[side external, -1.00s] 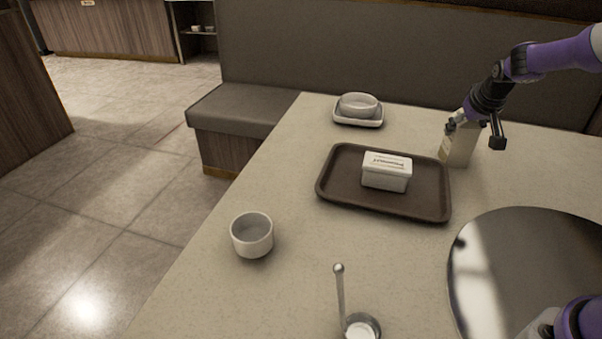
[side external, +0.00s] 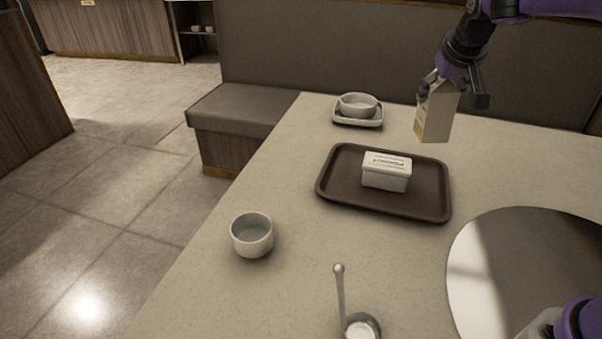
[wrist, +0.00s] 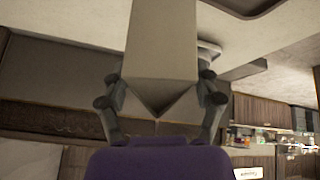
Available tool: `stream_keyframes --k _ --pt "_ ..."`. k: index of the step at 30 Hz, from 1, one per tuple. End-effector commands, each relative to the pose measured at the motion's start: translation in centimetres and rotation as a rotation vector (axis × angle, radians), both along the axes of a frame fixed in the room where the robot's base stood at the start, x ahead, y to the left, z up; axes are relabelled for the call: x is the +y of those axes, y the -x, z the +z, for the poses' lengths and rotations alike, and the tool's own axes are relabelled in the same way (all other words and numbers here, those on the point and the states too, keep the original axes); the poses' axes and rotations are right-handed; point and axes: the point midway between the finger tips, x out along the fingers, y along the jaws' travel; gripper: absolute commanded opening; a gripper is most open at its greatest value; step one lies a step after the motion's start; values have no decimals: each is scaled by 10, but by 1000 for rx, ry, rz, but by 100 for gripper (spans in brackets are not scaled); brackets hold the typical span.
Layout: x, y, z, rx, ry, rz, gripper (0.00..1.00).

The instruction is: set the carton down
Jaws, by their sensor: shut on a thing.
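The carton (side external: 435,115) is a pale, tall box with a peaked top. It hangs in the air beyond the back right corner of the brown tray, slightly tilted. My gripper (side external: 441,83) is shut on its upper part from above. In the wrist view the carton (wrist: 162,50) fills the middle, between both fingers of my gripper (wrist: 160,95). The carton's bottom face is hidden in the wrist view.
The brown tray (side external: 335,190) bears a white lidded box (side external: 387,178). A bowl (side external: 358,104) stands on a small dish (side external: 345,121) behind it. A white cup (side external: 252,236) stands front left. A round metal plate (side external: 520,260) lies at right. The table's back right is clear.

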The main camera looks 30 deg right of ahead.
Motion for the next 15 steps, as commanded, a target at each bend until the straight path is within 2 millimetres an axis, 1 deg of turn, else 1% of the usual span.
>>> stream_keyframes --k 1,2,5,8,9,10,11,12,13,14,15 --pt "13 -4 2 -3 -1 37 14" --pt "21 -6 2 -1 -3 63 14" --pt "59 -15 2 2 -8 188 14" --pt "111 -21 2 6 -16 356 14" --pt "133 -21 2 8 -18 430 14" --pt "151 -21 1 9 -20 488 14" --pt "169 -19 1 11 -22 545 14" --pt "193 -17 1 12 -25 622 14" --pt "211 -14 1 13 -26 682 14" --pt "228 -10 2 15 -28 741 14" --pt "252 -3 2 17 -30 818 14"
